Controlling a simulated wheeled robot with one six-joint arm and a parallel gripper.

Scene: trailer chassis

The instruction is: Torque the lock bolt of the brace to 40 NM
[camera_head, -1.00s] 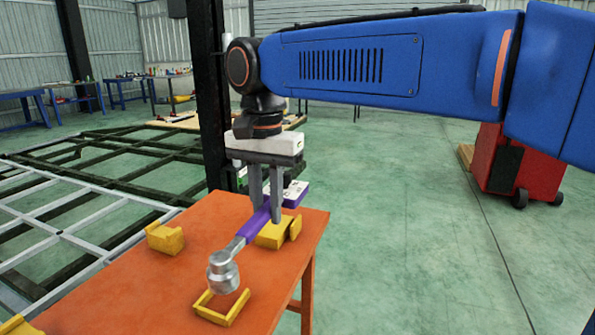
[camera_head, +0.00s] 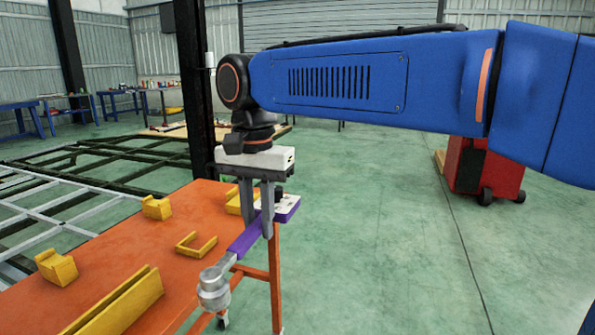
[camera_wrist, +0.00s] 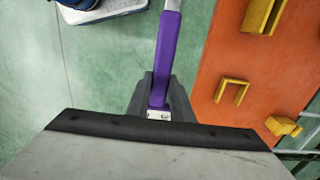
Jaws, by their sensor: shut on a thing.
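My gripper (camera_head: 256,225) points down and is shut on the purple handle of a torque wrench (camera_head: 243,243). The wrench's silver head (camera_head: 214,288) hangs toward the lower left, with a small square tip beneath it. The wrench is held just off the right edge of the orange table. In the wrist view the purple handle (camera_wrist: 166,62) runs up from between the grey fingers, over green floor. The trailer chassis (camera_head: 62,205), a lattice of grey and dark beams, lies behind the table at left. I cannot make out the brace or its lock bolt.
The orange table (camera_head: 165,245) carries several yellow holders, one a U-shaped bracket (camera_head: 196,245). A dark post (camera_head: 196,90) stands behind my gripper. A red wheeled cabinet (camera_head: 485,170) stands at right. The floor (camera_head: 380,250) at right is open.

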